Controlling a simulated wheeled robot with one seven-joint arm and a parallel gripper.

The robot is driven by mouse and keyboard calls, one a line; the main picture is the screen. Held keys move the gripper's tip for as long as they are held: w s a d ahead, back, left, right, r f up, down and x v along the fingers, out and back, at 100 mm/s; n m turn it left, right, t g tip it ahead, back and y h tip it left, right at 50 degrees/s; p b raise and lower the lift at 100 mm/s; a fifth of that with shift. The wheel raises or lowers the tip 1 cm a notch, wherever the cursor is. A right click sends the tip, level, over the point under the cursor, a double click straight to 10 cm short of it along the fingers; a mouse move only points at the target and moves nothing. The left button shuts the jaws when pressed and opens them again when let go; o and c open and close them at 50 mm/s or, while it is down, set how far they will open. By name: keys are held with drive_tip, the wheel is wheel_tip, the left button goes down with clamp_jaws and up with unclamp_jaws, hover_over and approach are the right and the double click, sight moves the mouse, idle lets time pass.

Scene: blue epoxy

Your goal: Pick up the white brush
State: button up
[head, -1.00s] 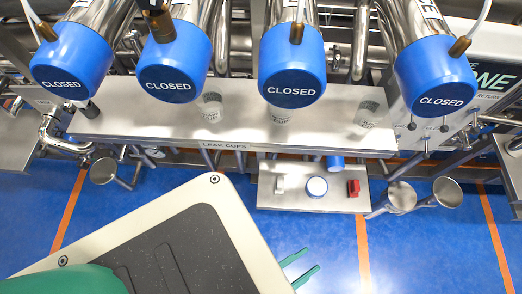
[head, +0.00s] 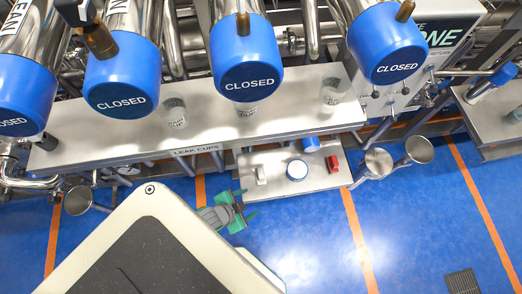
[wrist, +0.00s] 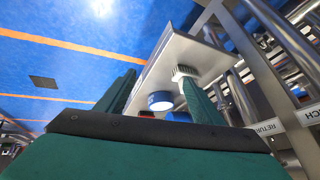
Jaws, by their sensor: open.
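The white brush (head: 261,174) stands at the left end of a small steel shelf (head: 285,190). It also shows in the wrist view (wrist: 185,72), close to the tip of the right finger, which partly overlaps it. My gripper (head: 247,205) is open and empty, just in front of the shelf's left end, with its fingers pointing right in the head view. The brush is beyond the fingers, not between them. In the wrist view my gripper (wrist: 160,88) shows both green fingers spread apart.
A white-topped blue round container (head: 297,170), a red block (head: 333,164) and a blue cylinder (head: 311,144) share the small shelf. A longer steel shelf (head: 110,140) with clear cups runs behind, under several blue pipe caps (head: 246,80). Open blue floor (head: 300,240) lies in front.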

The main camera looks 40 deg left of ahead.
drive_tip(key=w+a+m+g, duration=0.1)
drive_tip(key=w+a+g, duration=0.1)
drive_tip(key=w+a, duration=0.2)
wheel_tip(320, 180, up, 2)
drive_tip(key=m+g, duration=0.2)
drive_tip(key=g, duration=0.2)
hover_over(261, 172)
drive_tip(key=shift+s+a+r+y, duration=0.1)
drive_tip(key=shift+a+r+y, duration=0.1)
drive_tip(key=shift+y, duration=0.1)
drive_tip(key=shift+w+d+r+g, duration=0.2)
drive_tip(key=shift+w+d+g, duration=0.05)
drive_tip(key=shift+g, duration=0.05)
drive_tip(key=shift+s+f, duration=0.15)
drive_tip(key=shift+f, duration=1.7)
drive_tip(key=shift+s+f, duration=0.1)
drive_tip(key=shift+f, duration=1.7)
drive_tip(key=c, duration=1.2)
